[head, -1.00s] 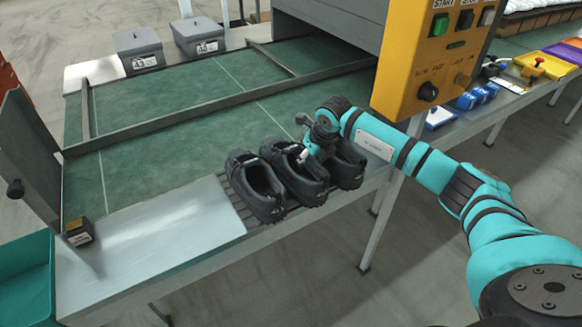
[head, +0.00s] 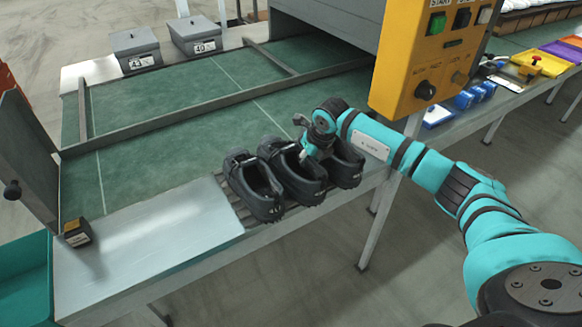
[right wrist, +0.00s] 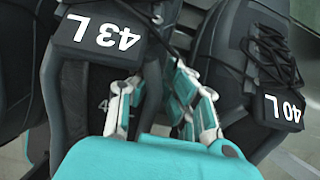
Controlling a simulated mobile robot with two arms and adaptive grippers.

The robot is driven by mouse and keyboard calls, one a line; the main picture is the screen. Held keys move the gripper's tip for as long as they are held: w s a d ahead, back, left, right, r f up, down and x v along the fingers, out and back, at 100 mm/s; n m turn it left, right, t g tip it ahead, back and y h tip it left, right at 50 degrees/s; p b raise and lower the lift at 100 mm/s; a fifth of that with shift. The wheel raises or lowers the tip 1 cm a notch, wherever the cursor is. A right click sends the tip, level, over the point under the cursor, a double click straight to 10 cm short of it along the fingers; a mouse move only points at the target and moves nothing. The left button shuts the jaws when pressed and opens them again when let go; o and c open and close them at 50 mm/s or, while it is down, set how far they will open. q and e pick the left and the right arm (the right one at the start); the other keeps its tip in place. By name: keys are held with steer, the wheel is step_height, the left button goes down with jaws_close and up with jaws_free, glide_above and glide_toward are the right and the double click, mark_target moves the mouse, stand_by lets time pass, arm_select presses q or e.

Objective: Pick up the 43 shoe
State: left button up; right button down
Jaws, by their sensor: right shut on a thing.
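The 43 shoe, dark and marked "43 L" on its tongue (right wrist: 108,35), is left of centre in the right wrist view. In the head view it appears to be the middle shoe (head: 290,178) of three standing side by side at the table's front edge. My right gripper (right wrist: 158,88) is shut on its side wall, one finger inside the opening and the other outside. In the head view the right gripper (head: 306,153) reaches down at that shoe's right side. The shoe still rests with the others. My left gripper is not in view.
A shoe marked "40 L" (right wrist: 282,108) stands close on the right, and another shoe (head: 255,190) on the left. A yellow control box (head: 425,60) hangs near my right arm. Grey boxes labelled 43 (head: 137,45) and 40 (head: 197,32) stand at the back. The metal plate (head: 140,240) is mostly bare.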

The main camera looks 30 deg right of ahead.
steer(key=shift+r, duration=0.15)
steer(key=shift+w+r, duration=0.1)
steer(key=shift+r, duration=0.35)
step_height(320, 180, up, 2)
steer(key=shift+r+b, duration=0.2)
steer(key=shift+b, duration=0.25)
steer(key=s+d+b, duration=0.1)
steer(key=s, duration=0.3)
steer(key=s+d, duration=0.2)
steer(key=s, duration=0.3)
steer(key=s+d+r+b, duration=0.1)
steer(key=s, duration=0.4)
steer(key=shift+d+r+b, duration=0.1)
steer(key=shift+d+b, duration=0.15)
steer(key=shift+b, duration=0.1)
steer(key=shift+s+d+r, duration=0.1)
steer(key=shift+s+r, duration=0.05)
steer(key=shift+s, duration=0.6)
